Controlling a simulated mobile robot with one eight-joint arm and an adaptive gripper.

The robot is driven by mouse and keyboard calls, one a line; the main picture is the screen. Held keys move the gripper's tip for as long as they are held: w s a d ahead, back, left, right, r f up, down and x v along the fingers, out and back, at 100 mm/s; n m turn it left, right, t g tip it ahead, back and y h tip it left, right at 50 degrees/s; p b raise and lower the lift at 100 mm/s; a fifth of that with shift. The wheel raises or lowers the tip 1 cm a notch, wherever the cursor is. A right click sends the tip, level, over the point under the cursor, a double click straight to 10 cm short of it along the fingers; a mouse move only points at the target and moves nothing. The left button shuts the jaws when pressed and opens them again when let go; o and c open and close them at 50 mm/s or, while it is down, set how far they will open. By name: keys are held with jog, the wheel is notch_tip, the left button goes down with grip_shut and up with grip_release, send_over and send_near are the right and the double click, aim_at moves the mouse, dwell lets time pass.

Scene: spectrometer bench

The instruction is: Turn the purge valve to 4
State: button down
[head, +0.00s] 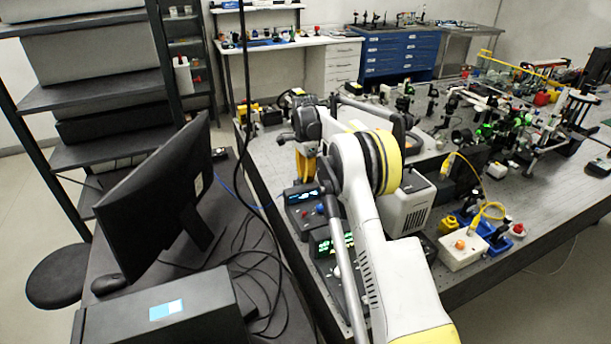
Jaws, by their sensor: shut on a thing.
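My arm reaches from the bottom right up over the near left part of the optical bench. My gripper (303,126) is at its end, above and behind the instrument with the blue display.
The instrument with the blue display (299,196) has red and blue knobs. An instrument with a green display (325,240) stands nearer. Close by are a white ventilated box (407,212), a black monitor (160,205) and loose cables. Optics crowd the bench (545,215) at right.

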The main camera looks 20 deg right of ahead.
jog(key=m, duration=0.4)
jog(key=shift+m+p, duration=0.3)
jog(key=shift+p, duration=0.1)
jog(key=m, duration=0.3)
jog(key=shift+m, duration=0.4)
jog(key=m, duration=0.3)
jog(key=shift+p, duration=0.4)
jog(key=shift+m, duration=2)
jog(key=c, duration=1.4)
grip_release()
jog(key=shift+o, duration=0.2)
notch_tip(320, 180, up, 12)
